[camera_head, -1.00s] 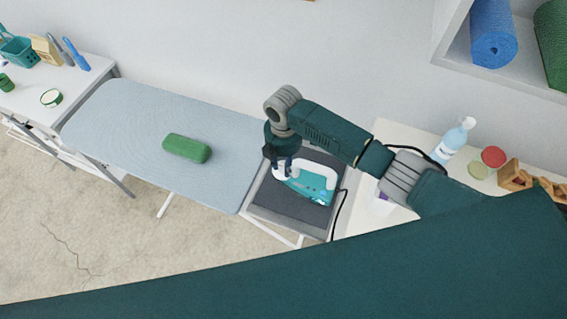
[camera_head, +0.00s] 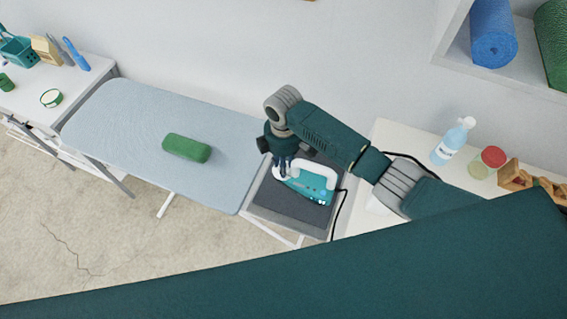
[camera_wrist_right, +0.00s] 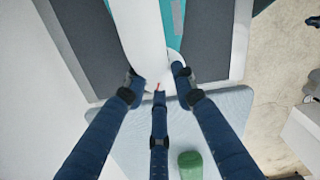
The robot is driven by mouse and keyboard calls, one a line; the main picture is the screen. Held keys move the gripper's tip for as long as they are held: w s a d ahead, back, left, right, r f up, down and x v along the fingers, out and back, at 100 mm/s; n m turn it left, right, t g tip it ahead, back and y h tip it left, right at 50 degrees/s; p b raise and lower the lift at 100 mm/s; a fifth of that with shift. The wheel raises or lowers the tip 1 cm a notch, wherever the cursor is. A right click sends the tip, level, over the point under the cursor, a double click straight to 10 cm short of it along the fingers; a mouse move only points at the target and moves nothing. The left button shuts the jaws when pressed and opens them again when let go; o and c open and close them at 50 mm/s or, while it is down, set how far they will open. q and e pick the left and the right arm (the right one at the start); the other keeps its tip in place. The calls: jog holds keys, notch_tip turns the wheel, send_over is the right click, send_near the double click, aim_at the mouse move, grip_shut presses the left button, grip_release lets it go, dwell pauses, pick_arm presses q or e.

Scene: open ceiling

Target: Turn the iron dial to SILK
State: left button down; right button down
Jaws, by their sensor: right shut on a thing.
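The teal and white iron (camera_head: 316,186) rests on the dark grey pad at the right end of the ironing board. In the right wrist view its white body (camera_wrist_right: 138,40) and teal parts show close up. My right gripper (camera_head: 283,172) comes down on the left end of the iron. The fingers hide most of the dial, and no setting label can be read. My left gripper is not in view.
The ironing board (camera_head: 110,125) carries a green case (camera_head: 186,148). A black cord (camera_head: 338,212) runs beside the iron. A side table to the right holds a spray bottle (camera_head: 452,142) and a red-lidded jar (camera_head: 490,160). A shelf with rolled mats (camera_head: 492,35) is at upper right.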

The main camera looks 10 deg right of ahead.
jog(key=shift+m, duration=0.4)
jog(key=c, duration=1.4)
grip_release()
jog(key=shift+r, duration=0.15)
notch_tip(320, 180, up, 12)
